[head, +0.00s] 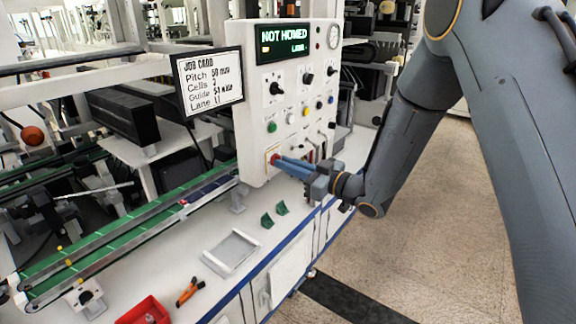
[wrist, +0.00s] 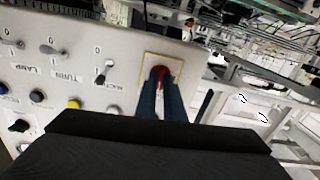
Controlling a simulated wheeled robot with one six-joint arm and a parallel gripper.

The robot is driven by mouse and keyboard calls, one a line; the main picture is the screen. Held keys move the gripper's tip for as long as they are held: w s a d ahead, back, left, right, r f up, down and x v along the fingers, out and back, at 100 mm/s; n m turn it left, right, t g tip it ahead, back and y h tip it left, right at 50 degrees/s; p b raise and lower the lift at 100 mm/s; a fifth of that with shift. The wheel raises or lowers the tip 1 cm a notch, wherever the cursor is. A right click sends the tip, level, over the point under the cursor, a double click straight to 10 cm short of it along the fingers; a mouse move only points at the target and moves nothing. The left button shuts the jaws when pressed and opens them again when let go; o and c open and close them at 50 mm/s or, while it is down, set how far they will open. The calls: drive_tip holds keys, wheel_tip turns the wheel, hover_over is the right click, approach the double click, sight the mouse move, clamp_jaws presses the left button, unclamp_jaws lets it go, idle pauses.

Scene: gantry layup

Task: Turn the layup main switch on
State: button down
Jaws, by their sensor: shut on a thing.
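A red rotary knob (wrist: 160,72) sits on a yellow-edged plate (wrist: 178,60) at the lower part of the white control panel (head: 250,110). It fits the layup main switch, but I cannot read a label for it. In the head view the red knob (head: 274,159) shows at the tips of my blue fingers. My gripper (head: 281,161) is shut on the knob, one finger on each side. In the wrist view my gripper (wrist: 161,84) hides part of the knob, so its turned position is unclear. The panel display (head: 283,40) reads "NOT HOMED".
Other selector switches (wrist: 100,76) and coloured buttons (wrist: 74,103) lie close by on the panel. A job card (head: 208,82) hangs left of it. A grey tray (head: 232,252), green pieces (head: 267,221) and a red bin (head: 146,312) stand on the bench.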

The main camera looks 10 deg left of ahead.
drive_tip(key=shift+s+f+m, duration=0.1)
drive_tip(key=shift+f+m, duration=0.05)
drive_tip(key=shift+m, duration=0.35)
drive_tip(key=c, duration=1.9)
unclamp_jaws()
drive_tip(key=shift+o, duration=0.2)
drive_tip(key=b+v, duration=0.2)
drive_tip(key=v, duration=0.5)
drive_tip(key=shift+d, duration=0.4)
drive_tip(key=shift+s, duration=0.1)
